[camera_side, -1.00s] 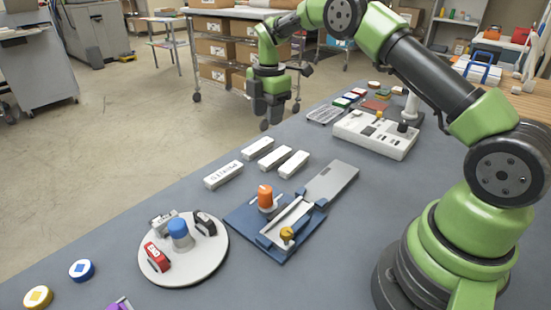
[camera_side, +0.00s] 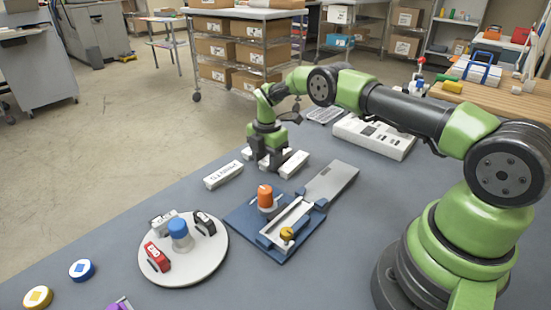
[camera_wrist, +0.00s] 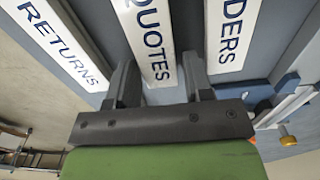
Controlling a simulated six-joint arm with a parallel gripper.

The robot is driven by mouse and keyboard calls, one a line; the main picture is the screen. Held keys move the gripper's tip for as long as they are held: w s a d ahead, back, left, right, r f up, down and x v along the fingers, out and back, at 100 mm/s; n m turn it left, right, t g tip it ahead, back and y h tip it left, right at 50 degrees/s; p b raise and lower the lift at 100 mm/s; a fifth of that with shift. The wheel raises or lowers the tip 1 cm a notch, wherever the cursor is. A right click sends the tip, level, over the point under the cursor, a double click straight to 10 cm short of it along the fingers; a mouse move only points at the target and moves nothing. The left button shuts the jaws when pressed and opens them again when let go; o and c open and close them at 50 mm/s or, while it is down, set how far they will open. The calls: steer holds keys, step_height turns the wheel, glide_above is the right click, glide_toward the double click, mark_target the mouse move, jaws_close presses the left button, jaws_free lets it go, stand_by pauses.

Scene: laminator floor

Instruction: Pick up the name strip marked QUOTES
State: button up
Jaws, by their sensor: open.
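The white name strip marked QUOTES (camera_wrist: 150,40) lies in the middle of the wrist view, its near end between the fingers of my gripper (camera_wrist: 160,64). One finger is on each side of it, and the jaws are open and not closed on it. In the side view my gripper (camera_side: 268,162) points down over the row of strips and hides much of the middle ones. A strip marked RETURNS (camera_wrist: 58,40) lies to the left in the wrist view. Another strip, its visible letters DERS (camera_wrist: 230,35), lies to the right.
A blue fixture with a metal channel (camera_side: 290,222) and orange knob (camera_side: 265,194) stands just in front of the strips. A round white turntable (camera_side: 190,268) with stamp-like blocks is at front left. A white panel box (camera_side: 375,137) stands behind right.

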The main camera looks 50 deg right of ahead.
steer(key=shift+f, duration=0.2)
steer(key=c, duration=0.7)
